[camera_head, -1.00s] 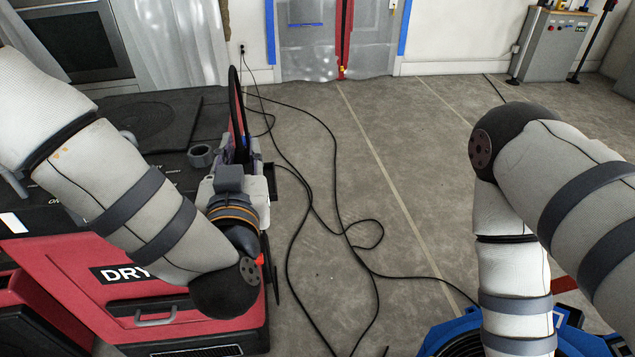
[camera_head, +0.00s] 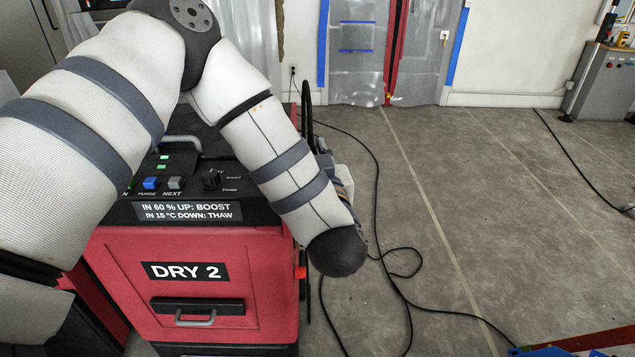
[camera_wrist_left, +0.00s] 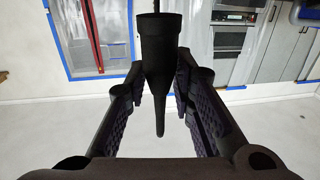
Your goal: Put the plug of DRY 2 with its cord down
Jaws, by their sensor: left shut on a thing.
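DRY 2 (camera_head: 199,271) is a red dryer with a black top panel and a white-on-black label, standing upright at the left in the head view. My left gripper (camera_wrist_left: 160,85) is shut on a black tapered plug (camera_wrist_left: 155,48) in the left wrist view, and a black cord leaves its top end. In the head view my left arm reaches over the dryer's right side, hiding most of the gripper and the plug. A black cord (camera_head: 377,190) lies in loops on the floor right of the dryer. My right gripper is out of view.
A wall outlet (camera_head: 293,72) with a cord in it is at the back. A plastic-sheeted door (camera_head: 357,60) and a grey control cabinet (camera_head: 604,82) stand behind. The grey floor (camera_head: 500,190) to the right is mostly clear. Something blue (camera_head: 545,351) shows at the bottom right.

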